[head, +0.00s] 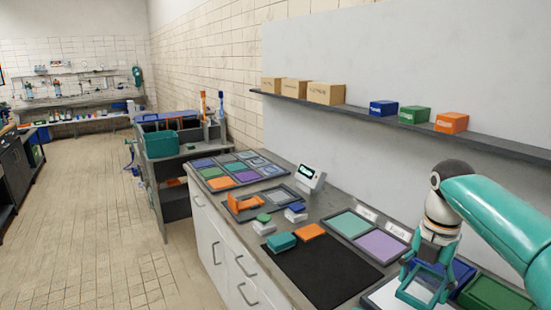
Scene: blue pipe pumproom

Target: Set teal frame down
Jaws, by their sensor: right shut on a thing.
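My right gripper (428,262) comes in from the right on its teal arm and points down over the near right part of the counter. It is shut on the teal frame (422,298), a thin open outline at the fingertips. The frame and the fingers are close in colour, so their border is hard to tell. A pale flat panel (383,296) lies below and beside the frame. I cannot tell whether the frame touches it. My left gripper is not in view.
A black mat (318,270) lies left of the gripper, with a teal block (281,242) and an orange block (311,232) at its far edge. Green and purple panels (366,232) lie behind. Blue and green bins (490,293) stand close right. A wall shelf (390,121) holds several boxes.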

